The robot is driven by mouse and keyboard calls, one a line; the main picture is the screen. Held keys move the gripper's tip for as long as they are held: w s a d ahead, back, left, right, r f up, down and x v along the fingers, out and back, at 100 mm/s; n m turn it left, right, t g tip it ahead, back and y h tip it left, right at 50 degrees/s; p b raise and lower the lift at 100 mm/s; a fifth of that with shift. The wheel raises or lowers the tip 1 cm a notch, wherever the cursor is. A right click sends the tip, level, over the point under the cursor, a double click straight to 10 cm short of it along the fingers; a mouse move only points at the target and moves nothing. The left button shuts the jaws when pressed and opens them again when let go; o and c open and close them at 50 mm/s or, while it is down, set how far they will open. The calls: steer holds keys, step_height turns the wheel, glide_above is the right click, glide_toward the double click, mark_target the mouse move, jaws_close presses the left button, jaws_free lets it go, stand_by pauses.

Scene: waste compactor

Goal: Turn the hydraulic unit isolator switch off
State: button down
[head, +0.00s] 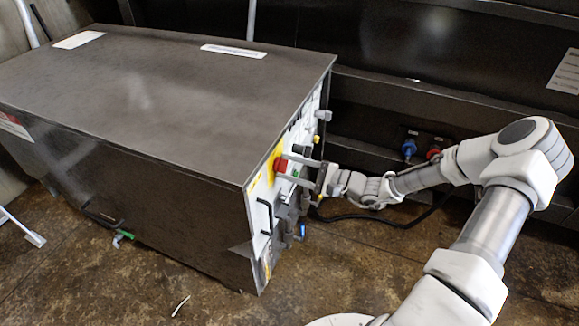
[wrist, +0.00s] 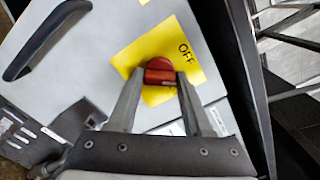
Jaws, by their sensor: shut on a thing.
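The isolator switch is a red rotary knob (wrist: 160,71) on a yellow plate (wrist: 186,47) marked OFF, on the light panel of the hydraulic unit. In the head view the red knob (head: 281,165) shows on the unit's right-hand face, seen at a steep angle. My gripper (wrist: 158,80) has one finger at each side of the knob and is shut on it. In the head view my gripper (head: 296,169) reaches the panel from the right. The knob's lower part is partly hidden between the fingertips.
The unit is a large dark metal cabinet (head: 150,90). A black handle (wrist: 46,38) sticks out of the panel near the knob. Blue and red connectors (head: 409,148) sit on the dark wall behind my arm. The brown floor (head: 150,270) in front is mostly clear.

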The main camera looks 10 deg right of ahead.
steer(key=shift+n+b, duration=0.6)
steer(key=shift+n, duration=3.1)
steer(key=shift+c, duration=1.6)
jaws_free()
steer(key=p+v, duration=0.3)
steer(key=v, duration=1.4)
steer(key=shift+s+d, duration=0.15)
steer(key=shift+d, duration=0.05)
